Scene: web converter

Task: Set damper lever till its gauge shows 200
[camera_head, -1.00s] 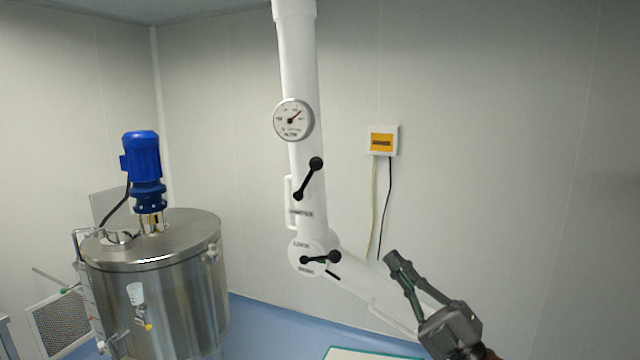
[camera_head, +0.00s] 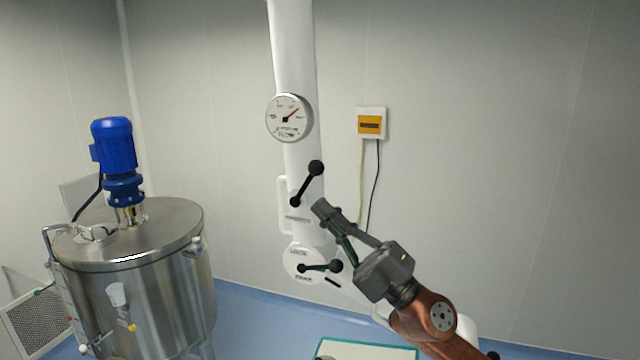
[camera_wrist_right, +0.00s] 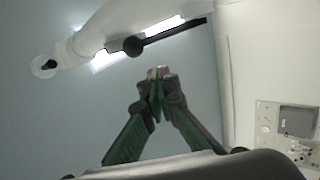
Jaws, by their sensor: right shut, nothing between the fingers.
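The round white gauge (camera_head: 289,118) sits on the white vertical pipe. Its red needle points to the upper right; the figures are too small to read. Below it is a black lever with ball ends (camera_head: 307,184), tilted up to the right, above a small blurred label. A second black lever (camera_head: 320,267) lies nearly level on the lower joint, between small markings. My right gripper (camera_head: 320,209) is shut and empty, just below and right of the upper lever, apparently apart from it. The right wrist view shows its closed fingertips (camera_wrist_right: 158,75) below a black ball knob (camera_wrist_right: 133,46). My left gripper is not in view.
A steel tank (camera_head: 140,285) with a blue motor (camera_head: 113,147) stands at the left. A white and orange wall box (camera_head: 370,123) with hanging cables is right of the pipe. A pale green-edged panel (camera_head: 366,352) is at the bottom. The wall at right is clear.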

